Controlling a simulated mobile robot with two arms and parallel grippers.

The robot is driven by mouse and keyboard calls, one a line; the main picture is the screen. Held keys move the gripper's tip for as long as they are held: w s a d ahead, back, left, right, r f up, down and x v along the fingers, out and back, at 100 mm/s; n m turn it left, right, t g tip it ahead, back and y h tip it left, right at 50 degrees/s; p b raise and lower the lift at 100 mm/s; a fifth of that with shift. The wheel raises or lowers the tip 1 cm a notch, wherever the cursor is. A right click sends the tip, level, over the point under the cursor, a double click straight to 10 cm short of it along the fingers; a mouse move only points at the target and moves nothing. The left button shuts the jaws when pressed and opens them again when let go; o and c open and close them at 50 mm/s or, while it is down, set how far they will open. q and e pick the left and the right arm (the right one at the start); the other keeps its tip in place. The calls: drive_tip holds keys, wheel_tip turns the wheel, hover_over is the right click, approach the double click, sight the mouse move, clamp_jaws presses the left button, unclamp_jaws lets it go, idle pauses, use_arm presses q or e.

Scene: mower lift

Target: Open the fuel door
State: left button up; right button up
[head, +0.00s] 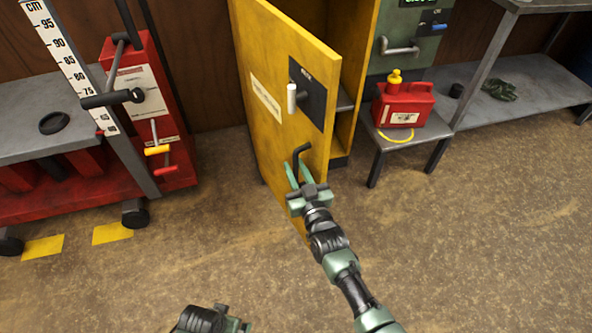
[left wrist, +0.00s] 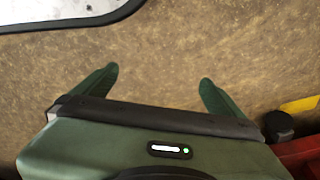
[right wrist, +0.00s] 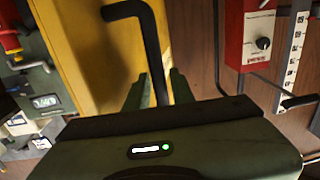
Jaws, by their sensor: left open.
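A red fuel can (head: 402,104) stands on a small grey stool (head: 425,133) right of the cabinet. A red wheeled lift with a ruler (head: 62,50) is at the left. A grey bench (head: 520,110) is at the right. The floor in front is clear.

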drive_tip(key=shift+s+f, duration=0.15)
drive_tip(key=shift+s+d, duration=0.2)
drive_tip(key=shift+s, duration=0.15)
use_arm(q)
drive_tip(key=s+f, duration=0.1)
drive_tip(key=s+f+p, duration=0.1)
drive_tip(key=f, duration=0.1)
drive_tip(key=s+f, duration=0.1)
drive_tip(key=shift+a+f, duration=0.2)
drive_tip(key=shift+a, duration=0.05)
use_arm(e)
drive_tip(key=v, duration=0.6)
drive_tip(key=shift+s, duration=0.35)
drive_tip(key=shift+d, duration=0.1)
